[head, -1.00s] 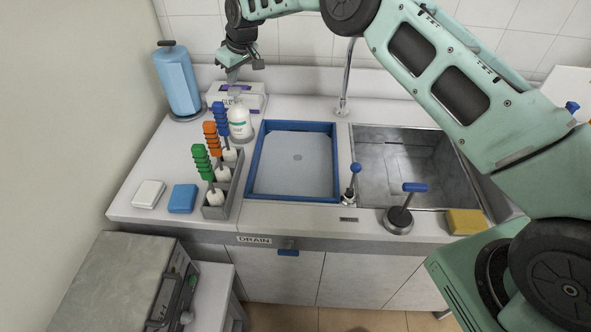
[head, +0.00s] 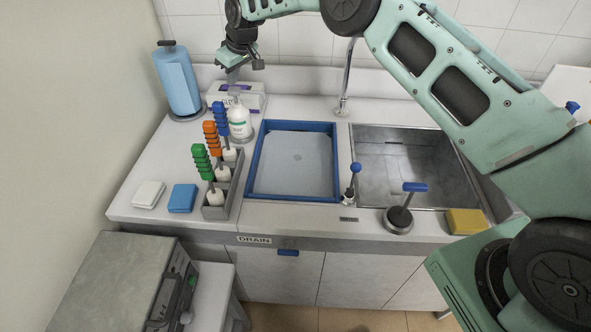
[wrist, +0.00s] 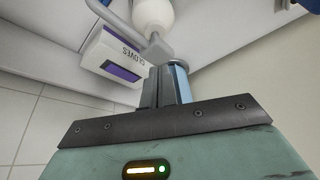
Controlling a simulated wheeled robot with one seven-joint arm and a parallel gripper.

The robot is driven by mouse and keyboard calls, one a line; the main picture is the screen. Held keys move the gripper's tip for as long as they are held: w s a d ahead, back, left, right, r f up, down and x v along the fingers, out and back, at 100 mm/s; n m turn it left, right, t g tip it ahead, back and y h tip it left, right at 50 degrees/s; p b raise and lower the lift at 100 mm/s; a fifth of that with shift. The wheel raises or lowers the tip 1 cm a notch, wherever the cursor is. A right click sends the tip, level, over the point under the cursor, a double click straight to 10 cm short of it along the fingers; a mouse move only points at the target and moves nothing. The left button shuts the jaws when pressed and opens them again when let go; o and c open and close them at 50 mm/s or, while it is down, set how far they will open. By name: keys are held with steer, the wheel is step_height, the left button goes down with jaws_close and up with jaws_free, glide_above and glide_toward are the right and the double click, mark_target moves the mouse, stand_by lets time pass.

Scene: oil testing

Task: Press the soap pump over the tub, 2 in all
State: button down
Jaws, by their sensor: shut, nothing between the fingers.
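The white soap bottle (head: 239,124) stands upright on the counter at the left of the blue-rimmed tub (head: 251,163). Its pump head shows at the top, and in the wrist view the pump (wrist: 157,49) and white bottle (wrist: 152,14) are just beyond the fingertips. My gripper (head: 232,78) points down above the pump, shut and empty. In the wrist view the closed fingers (wrist: 160,80) overlap the pump head; I cannot tell whether they touch it. The tub has a pale floor with a drain spot in the middle, and no soap is discernible there.
A gloves box (head: 250,92) stands behind the bottle, with a blue paper roll (head: 177,82) further left. Green, orange and blue-handled brushes (head: 211,140) stand in a grey rack in front of the bottle. A faucet (head: 347,80) and steel sink (head: 400,165) are to the right.

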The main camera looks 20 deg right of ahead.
steer(key=shift+f+b, duration=0.8)
steer(key=shift+f, duration=0.65)
steer(key=shift+r, duration=0.15)
steer(key=shift+r+p, duration=0.7)
steer(key=shift+r, duration=0.55)
steer(key=shift+f, duration=0.2)
steer(key=shift+f+b, duration=0.8)
steer(key=shift+f, duration=0.4)
steer(key=shift+r+p, duration=0.65)
steer(key=shift+r, duration=0.75)
